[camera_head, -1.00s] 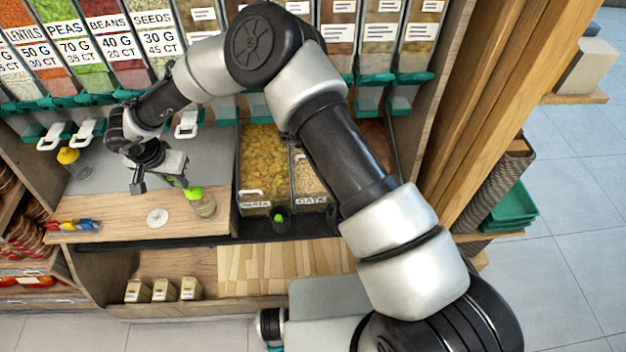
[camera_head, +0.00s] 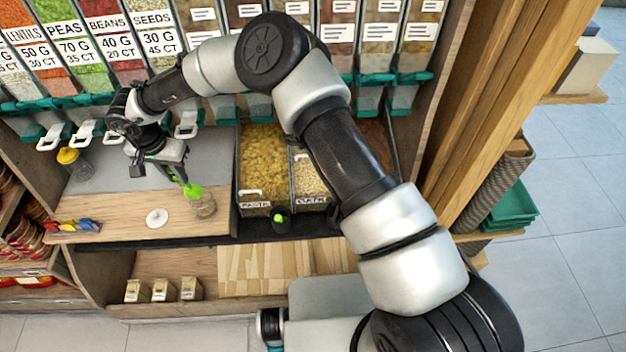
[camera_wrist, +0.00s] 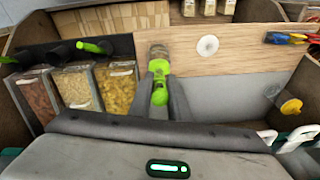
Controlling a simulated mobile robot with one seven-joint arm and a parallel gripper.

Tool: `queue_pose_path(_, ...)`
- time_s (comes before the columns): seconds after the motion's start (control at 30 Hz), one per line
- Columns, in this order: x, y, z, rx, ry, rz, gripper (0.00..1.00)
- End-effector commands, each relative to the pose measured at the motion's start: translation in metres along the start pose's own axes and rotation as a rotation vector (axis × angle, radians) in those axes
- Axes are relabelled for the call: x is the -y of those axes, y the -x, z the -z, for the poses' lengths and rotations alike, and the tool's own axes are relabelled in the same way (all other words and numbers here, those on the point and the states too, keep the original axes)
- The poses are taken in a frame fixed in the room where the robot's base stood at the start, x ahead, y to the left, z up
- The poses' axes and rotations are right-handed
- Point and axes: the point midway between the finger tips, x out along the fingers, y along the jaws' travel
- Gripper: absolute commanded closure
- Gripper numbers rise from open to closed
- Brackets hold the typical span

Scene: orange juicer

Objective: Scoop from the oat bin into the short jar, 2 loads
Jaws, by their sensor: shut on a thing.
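My gripper (camera_wrist: 160,92) is shut on the green handle of a scoop (camera_wrist: 159,70). In the head view my gripper (camera_head: 176,170) is above the wooden board at the left. The scoop's green part (camera_head: 193,191) shows at the mouth of a small clear jar (camera_head: 204,208), which stands upright on the board near its right end. I cannot tell what is in the scoop's bowl or how full the jar is. The oat bin (camera_head: 308,182), with pale flakes and a label, is to the right, partly behind my arm; it also shows in the wrist view (camera_wrist: 77,87).
A pasta bin (camera_head: 262,165) stands between the board and the oats. Another green-ended tool (camera_head: 280,220) sits at the front edge. A white disc (camera_head: 157,218), coloured clips (camera_head: 75,226) and a yellow-topped jar (camera_head: 73,162) are at the left. Dispensers line the back.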

Motion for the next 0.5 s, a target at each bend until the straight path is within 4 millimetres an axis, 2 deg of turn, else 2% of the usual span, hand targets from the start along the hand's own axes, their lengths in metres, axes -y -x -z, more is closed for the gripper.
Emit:
queue_pose_path(0.27,0.0,0.001,0.0,-0.001,0.0,0.0,1.0)
queue_pose_path(0.5,-0.001,0.021,-0.008,-0.001,0.001,0.002,1.0)
